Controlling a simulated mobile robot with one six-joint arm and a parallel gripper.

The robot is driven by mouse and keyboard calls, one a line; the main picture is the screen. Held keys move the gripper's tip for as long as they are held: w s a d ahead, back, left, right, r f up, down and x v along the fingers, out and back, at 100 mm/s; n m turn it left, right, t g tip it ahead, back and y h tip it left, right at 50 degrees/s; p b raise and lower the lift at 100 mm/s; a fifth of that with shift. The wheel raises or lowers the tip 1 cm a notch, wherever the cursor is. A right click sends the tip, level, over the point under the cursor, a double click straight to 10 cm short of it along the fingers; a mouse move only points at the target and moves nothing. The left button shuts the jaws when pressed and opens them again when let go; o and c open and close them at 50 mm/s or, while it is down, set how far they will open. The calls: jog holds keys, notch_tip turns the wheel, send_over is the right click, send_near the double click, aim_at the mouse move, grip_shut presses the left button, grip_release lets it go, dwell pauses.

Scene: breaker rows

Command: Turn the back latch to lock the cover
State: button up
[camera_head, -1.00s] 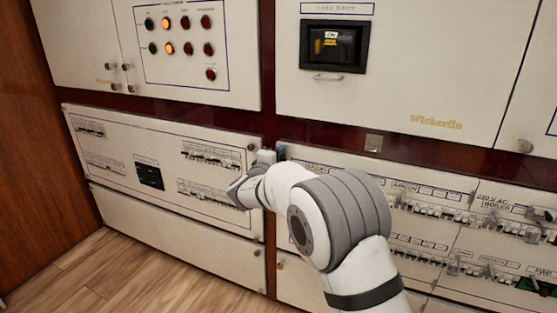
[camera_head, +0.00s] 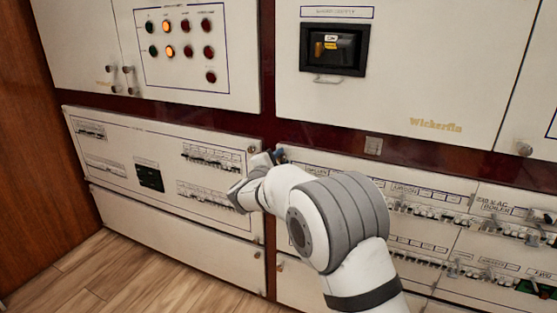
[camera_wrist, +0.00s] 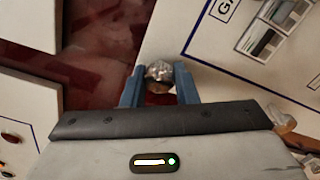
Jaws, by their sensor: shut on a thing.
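My gripper (camera_wrist: 159,80) is shut on a small round metal latch (camera_wrist: 160,71), with one blue finger on each side of it in the wrist view. The latch sits at the corner of a white cover (camera_wrist: 180,25), beside a dark red frame strip. In the head view my gripper (camera_head: 277,156) is at the upper left corner of the lower right breaker cover (camera_head: 330,160). The latch itself is hidden there behind the gripper and wrist. The wrist view looks rolled, so the cover edge runs slanted.
The lower left breaker panel (camera_head: 120,140) is next to my wrist, with its own knob (camera_head: 252,149) at its upper right corner. Above are an indicator light panel (camera_head: 180,75) and a cabinet with a black switch box (camera_head: 333,48). The wooden floor (camera_head: 90,275) is clear.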

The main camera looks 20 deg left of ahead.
jog(key=o, duration=1)
jog(key=s, duration=0.5)
jog(key=s+p, duration=0.1)
jog(key=s, duration=0.1)
jog(key=shift+s+a, duration=0.3)
jog(key=shift+s, duration=0.1)
